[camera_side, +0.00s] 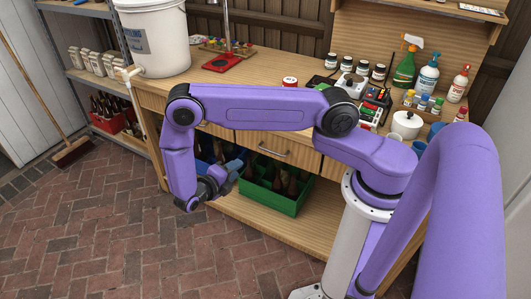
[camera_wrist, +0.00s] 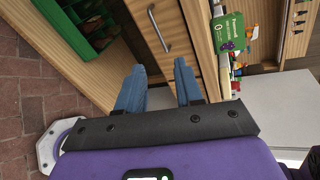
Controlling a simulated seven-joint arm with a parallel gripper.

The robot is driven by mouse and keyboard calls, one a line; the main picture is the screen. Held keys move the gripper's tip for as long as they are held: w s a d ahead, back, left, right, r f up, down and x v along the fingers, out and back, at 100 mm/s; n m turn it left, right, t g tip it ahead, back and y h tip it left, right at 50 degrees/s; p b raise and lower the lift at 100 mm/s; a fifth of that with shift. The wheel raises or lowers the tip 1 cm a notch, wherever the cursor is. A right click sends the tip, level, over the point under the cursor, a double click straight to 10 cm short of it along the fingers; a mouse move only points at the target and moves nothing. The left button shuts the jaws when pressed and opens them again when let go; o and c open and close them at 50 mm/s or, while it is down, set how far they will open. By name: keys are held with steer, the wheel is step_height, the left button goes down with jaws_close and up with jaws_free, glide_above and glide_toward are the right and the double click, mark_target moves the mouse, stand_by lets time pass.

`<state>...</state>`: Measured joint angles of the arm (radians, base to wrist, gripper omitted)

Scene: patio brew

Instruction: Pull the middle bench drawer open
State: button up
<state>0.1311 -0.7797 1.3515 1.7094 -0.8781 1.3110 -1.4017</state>
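The wooden bench drawer (camera_side: 262,143) with a metal bar handle (camera_side: 273,151) is near the middle of the bench front and looks shut. In the wrist view a drawer front (camera_wrist: 182,32) with a bar handle (camera_wrist: 158,30) lies ahead of my gripper; I take it for the same drawer. My gripper (camera_wrist: 159,65) is open and empty, with its two blue fingers apart. The handle is beyond the fingertips, roughly in line with the gap between them, and not touched. In the side view my gripper (camera_side: 238,162) is low before the bench front. My arm hides part of the bench front to the left.
A green crate (camera_side: 290,207) of bottles stands on the lower shelf, close to my gripper. A red crate (camera_side: 110,121) is on the rack at left. The bench top holds a white bucket (camera_side: 155,40), a spray bottle (camera_side: 405,68) and jars. The brick floor before the bench is clear.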

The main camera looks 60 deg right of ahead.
step_height(320, 180, down, 4)
steer(key=d+n+h, duration=0.1)
steer(key=d+n, duration=0.1)
steer(key=n, duration=0.1)
glide_toward(265, 152)
steer(key=s+d+r, duration=0.1)
steer(key=s+d, duration=0.1)
steer(key=d, duration=0.1)
steer(key=s+d+r, duration=0.1)
steer(key=shift+d+r, duration=0.4)
steer(key=shift+s, duration=0.1)
jaws_close()
stand_by(1.1)
